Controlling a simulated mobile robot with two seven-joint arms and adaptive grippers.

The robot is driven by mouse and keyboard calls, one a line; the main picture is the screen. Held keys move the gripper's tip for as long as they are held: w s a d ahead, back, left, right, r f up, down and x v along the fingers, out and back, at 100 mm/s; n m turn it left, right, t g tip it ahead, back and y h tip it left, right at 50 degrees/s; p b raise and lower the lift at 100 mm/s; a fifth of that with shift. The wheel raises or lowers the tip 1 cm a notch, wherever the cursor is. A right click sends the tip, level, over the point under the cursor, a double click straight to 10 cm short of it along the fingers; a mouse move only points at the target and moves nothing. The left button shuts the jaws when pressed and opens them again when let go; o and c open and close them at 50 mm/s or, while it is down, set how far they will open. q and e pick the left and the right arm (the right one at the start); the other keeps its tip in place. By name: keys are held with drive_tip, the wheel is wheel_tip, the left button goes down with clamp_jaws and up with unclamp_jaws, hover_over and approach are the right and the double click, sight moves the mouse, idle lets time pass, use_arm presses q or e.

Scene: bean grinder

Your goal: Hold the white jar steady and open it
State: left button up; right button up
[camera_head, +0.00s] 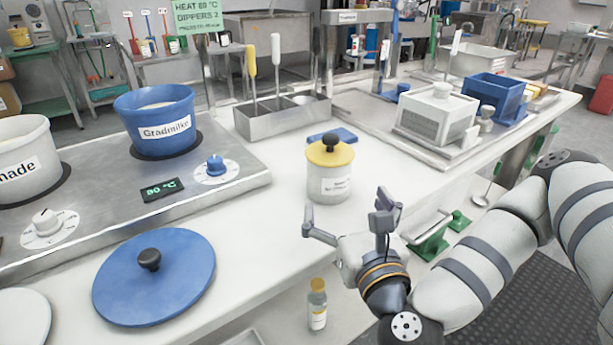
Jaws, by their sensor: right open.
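The white jar (328,185) stands upright on the white table, with a printed label on its front. A yellow lid (330,155) with a black knob (330,139) sits on top of it. My right gripper (345,212) is open and empty, in front of the jar and a little to its right. Its fingers are spread towards the jar's lower part, and I cannot tell whether any finger touches it. My left gripper is not in view.
A blue lid (185,280) lies at the front left. The hotplate (225,150) carries a blue pot (155,110) and a white pot (28,150). A metal tray (285,118) with ladles stands behind the jar. A small bottle (317,305) is below the table edge.

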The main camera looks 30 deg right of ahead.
sight(337, 183)
drive_tip(key=x, duration=0.3)
drive_tip(key=shift+d, duration=0.35)
drive_tip(key=x, duration=0.6)
drive_tip(key=shift+w+f+p, duration=0.1)
drive_tip(key=shift+w+p, duration=0.2)
drive_tip(key=shift+p, duration=0.05)
drive_tip(key=shift+w+d+f, duration=0.1)
drive_tip(key=shift+w, duration=0.2)
drive_tip(key=c, duration=1.5)
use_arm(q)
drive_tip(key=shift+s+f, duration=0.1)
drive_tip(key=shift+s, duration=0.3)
